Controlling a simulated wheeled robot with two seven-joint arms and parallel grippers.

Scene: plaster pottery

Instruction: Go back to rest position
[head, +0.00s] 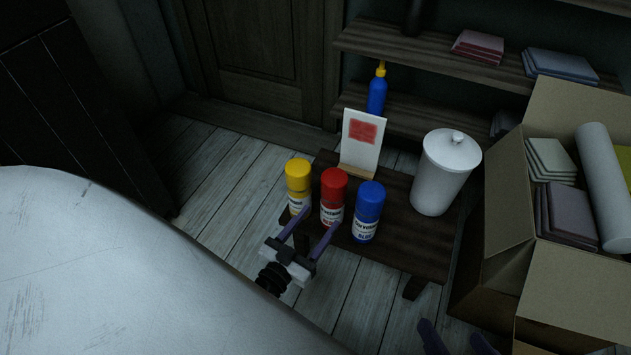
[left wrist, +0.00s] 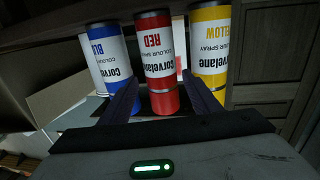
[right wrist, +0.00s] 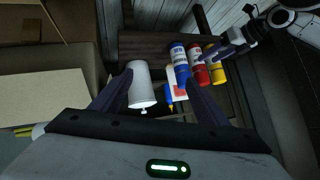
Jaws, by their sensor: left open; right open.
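My left gripper (head: 319,222) is open, low in front of the spray cans. Its fingers show on either side of the red can (head: 333,196); whether the tips reach around it I cannot tell. The red can stands upright between the yellow can (head: 298,180) and the blue can (head: 368,210) on a low dark wooden bench (head: 418,248). All three cans also show upside down in the left wrist view, red in the middle (left wrist: 156,55). My right gripper (head: 452,335) is open and empty at the bottom edge. In the right wrist view a white lidded jar (right wrist: 140,85) appears beyond its fingers.
A card with a red patch (head: 361,142) stands behind the cans. The white jar (head: 441,175) is on the bench's right. An open cardboard box (head: 505,205) with a roll and tiles is at right. Shelves (head: 430,58) stand behind. A pale surface (head: 110,270) fills the lower left.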

